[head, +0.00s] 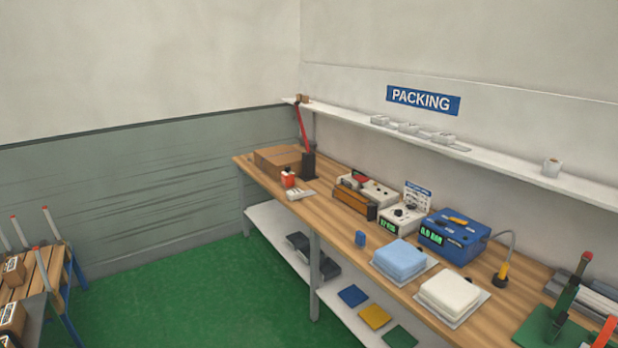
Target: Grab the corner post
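Several white posts with red tips stand upright at the far left, around a low wooden-slatted stand with blue legs. One post (50,224) is at the far edge of the slatted stand (56,262), another post (19,232) is to its left, and a nearer post (43,271) is lower in the picture. Which of them is the corner post, I cannot tell. The left edge of the picture cuts off part of the stand. Neither of my grippers shows in the head view.
Cardboard boxes (13,271) sit on the stand. A long wooden workbench (345,247) runs along the right wall, bearing devices, a blue block (399,259) and a white block (450,292). A green tool (567,298) is at right. Green floor (190,300) between is clear.

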